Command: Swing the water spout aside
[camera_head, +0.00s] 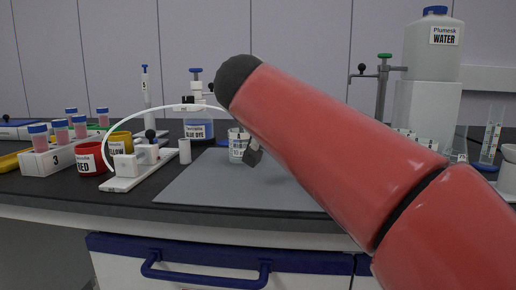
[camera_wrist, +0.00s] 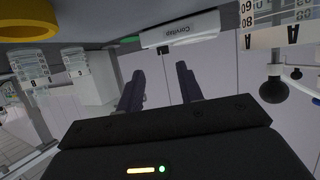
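The water spout (camera_head: 383,85) stands at the right of the bench in the head view. It is a grey upright pipe with a green top and a side arm ending in a black knob. It is beside the white water container (camera_head: 432,50) with a blue cap. My red arm crosses in front of the bench and hides part of the spout's lower end. My gripper shows in the wrist view (camera_wrist: 160,88) with its two dark fingers apart and nothing between them. In the head view only a small dark part of it shows below my arm.
A grey mat (camera_head: 190,185) lies mid-bench with a labelled beaker (camera_head: 238,146). A blue dye bottle (camera_head: 198,128), red cup (camera_head: 91,158), yellow cup (camera_head: 118,143) and tube rack (camera_head: 58,158) stand left. Graduated cylinders (camera_head: 490,140) stand right. A black ball (camera_wrist: 274,91) shows in the wrist view.

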